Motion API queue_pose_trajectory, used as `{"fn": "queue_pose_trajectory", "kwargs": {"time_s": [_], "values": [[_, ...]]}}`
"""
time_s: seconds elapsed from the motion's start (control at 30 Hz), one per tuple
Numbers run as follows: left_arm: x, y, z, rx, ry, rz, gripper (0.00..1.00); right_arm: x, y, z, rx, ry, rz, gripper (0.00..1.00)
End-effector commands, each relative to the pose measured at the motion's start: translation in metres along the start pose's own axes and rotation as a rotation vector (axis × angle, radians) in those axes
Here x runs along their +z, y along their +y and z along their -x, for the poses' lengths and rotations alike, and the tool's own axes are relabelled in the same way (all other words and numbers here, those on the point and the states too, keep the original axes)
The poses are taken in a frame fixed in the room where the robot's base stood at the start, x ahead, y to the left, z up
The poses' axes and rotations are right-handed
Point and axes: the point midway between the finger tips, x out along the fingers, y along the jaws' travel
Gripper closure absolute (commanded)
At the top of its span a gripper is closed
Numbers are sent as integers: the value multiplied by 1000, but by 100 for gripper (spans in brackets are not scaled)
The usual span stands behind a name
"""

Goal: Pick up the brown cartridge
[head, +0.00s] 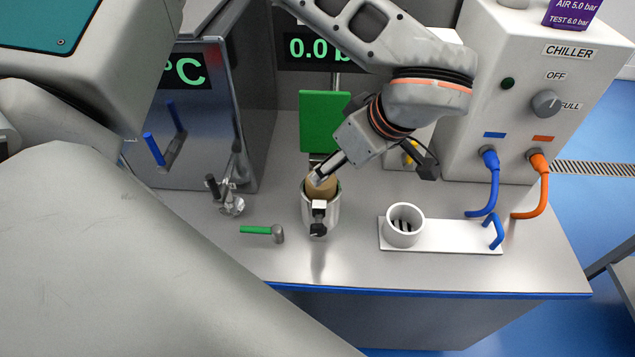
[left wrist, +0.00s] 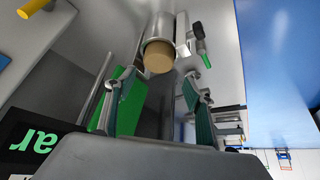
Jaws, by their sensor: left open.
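The brown cartridge (head: 323,188) sits upright in a grey metal cylinder housing (head: 319,214) on the bench, with its top showing at the mouth. In the left wrist view, the cartridge's round tan end (left wrist: 158,57) shows at the housing's opening (left wrist: 160,30). My left gripper (head: 325,172) is close above the cartridge in the head view and partly hides it. In the left wrist view my left gripper (left wrist: 152,92) is open and empty, its two fingers apart with the cartridge end beyond and between their tips. My right gripper is not in view.
A white ring cup (head: 404,238) stands on a plate to the right. A green-handled lever (head: 258,230) and a metal clamp (head: 231,203) are to the left. The green panel (head: 319,118) is behind. Blue (head: 493,190) and orange (head: 543,185) hoses hang from the chiller (head: 535,75).

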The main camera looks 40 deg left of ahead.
Motion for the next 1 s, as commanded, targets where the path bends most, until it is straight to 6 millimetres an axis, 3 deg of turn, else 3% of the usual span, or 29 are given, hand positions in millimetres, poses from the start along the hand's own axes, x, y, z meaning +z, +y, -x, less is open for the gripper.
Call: {"fn": "queue_pose_trajectory", "kwargs": {"time_s": [0.37, 0.63, 0.97, 1.0], "values": [[-1, 1, -35, -1, 5, 3, 46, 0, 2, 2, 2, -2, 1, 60], [1, 3, -71, -1, 4, 4, 46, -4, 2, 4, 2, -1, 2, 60], [1, 4, -77, 2, 5, 4, 46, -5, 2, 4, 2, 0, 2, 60], [1, 4, -77, 2, 5, 4, 57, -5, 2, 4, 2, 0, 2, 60]]}}
